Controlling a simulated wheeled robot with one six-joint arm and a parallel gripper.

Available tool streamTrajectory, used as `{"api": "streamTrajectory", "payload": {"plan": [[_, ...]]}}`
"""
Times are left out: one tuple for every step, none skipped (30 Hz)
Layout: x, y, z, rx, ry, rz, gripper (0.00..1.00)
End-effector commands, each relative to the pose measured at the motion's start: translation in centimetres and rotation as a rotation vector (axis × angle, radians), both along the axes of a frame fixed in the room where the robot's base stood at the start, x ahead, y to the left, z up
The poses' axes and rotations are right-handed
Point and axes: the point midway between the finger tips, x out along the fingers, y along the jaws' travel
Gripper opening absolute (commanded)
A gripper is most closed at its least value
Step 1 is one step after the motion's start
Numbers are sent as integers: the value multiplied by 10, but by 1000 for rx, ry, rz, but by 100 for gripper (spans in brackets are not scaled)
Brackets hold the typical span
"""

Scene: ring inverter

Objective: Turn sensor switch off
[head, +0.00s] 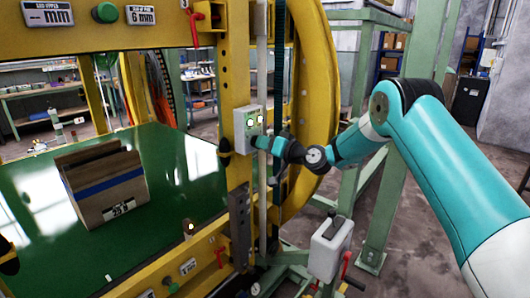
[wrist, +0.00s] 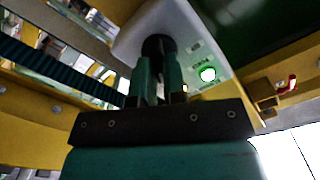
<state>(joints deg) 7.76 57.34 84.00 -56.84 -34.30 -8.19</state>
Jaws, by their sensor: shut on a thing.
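The sensor box (head: 249,121) is a small light-grey box on the yellow upright of the ring frame; its pale face (wrist: 190,30) fills the top of the wrist view. The sensor switch (wrist: 157,44) is a round black knob on that face. My gripper (head: 257,142) reaches the box from the right. In the wrist view my gripper's (wrist: 158,66) two teal fingers are closed on the knob from both sides. The fingers partly hide the knob, and I cannot read its position. A green lamp (wrist: 208,74) beside the knob is lit.
A yellow ring (head: 318,95) stands just right of the upright. A brown block (head: 105,186) labelled 25 lies on the green table (head: 175,165) to the left. A grey box (head: 330,248) with a red lever stands low in front. A red handle (wrist: 292,82) shows right of the box.

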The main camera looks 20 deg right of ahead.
Motion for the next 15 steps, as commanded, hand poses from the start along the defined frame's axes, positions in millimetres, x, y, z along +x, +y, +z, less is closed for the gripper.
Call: {"api": "streamTrajectory", "payload": {"plan": [[0,0,-9,-26,-24,-1,0],[0,0,-10,-45,-38,0,0],[0,0,-10,-71,-58,-1,0],[0,0,-11,-93,-74,-2,0],[0,0,-11,-115,-90,-2,0],[0,0,-11,-145,-112,-1,0],[-1,0,-12,-168,-130,-1,0],[0,0,-12,-192,-146,-2,0],[-1,0,-12,-223,-168,-2,0],[-1,0,-11,-246,-186,-1,0],[-1,0,-12,-269,-203,-2,0],[-1,0,-11,-299,-224,-2,0],[-1,1,-12,-323,-241,-2,0],[-1,1,-11,-345,-258,-2,0],[-1,1,-12,-378,-280,-2,0]]}}
